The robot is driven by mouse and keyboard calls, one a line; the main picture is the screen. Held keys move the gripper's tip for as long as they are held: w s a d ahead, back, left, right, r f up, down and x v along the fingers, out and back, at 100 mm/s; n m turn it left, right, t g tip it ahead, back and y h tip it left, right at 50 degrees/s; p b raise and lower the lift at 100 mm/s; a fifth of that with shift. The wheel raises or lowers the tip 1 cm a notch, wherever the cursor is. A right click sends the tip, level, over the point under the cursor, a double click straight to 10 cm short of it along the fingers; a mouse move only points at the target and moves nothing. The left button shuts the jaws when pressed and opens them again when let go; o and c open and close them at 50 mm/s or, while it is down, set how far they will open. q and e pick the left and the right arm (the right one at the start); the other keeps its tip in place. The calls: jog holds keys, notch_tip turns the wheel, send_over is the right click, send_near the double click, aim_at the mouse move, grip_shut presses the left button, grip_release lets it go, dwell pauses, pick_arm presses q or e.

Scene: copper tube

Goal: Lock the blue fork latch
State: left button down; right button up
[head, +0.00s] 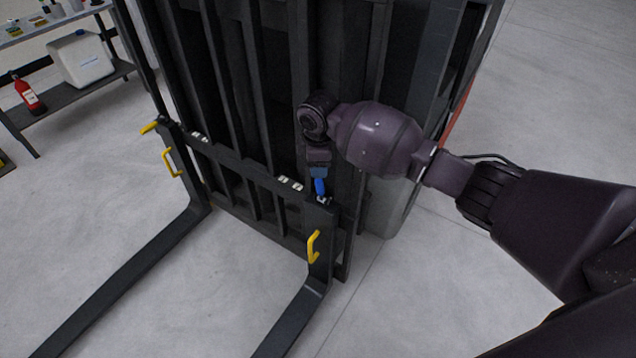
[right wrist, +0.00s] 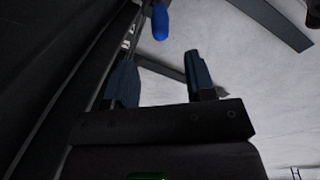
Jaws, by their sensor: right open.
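The blue fork latch (head: 320,187) stands at the top of the right-hand fork, on the black carriage bar (head: 235,160). In the right wrist view the latch (right wrist: 160,22) appears as a rounded blue knob beyond the fingertips. My right gripper (head: 318,170) is just above the latch in the head view, pointing down. In the right wrist view its two fingers (right wrist: 160,72) are apart with nothing between them, and the latch shows clear of them. The latch's base is partly hidden in both views. My left gripper is not in view.
The left fork (head: 130,270) and right fork (head: 295,315) reach out over open grey floor. Yellow handles (head: 313,247) sit on the forks. The dark mast (head: 260,80) rises behind the carriage. A shelf (head: 75,95) with a white container and a red extinguisher (head: 28,95) stands at upper left.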

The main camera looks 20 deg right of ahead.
aim_at(318, 183)
jog(key=f, duration=0.2)
jog(key=f+b, duration=0.1)
jog(key=f, duration=0.2)
jog(key=w+f+b, duration=0.1)
jog(key=f, duration=0.2)
jog(key=shift+d+f, duration=0.15)
jog(key=shift+f, duration=0.1)
jog(key=shift+w+f, duration=0.15)
jog(key=shift+f, duration=0.2)
jog(key=shift+c, duration=0.3)
grip_shut()
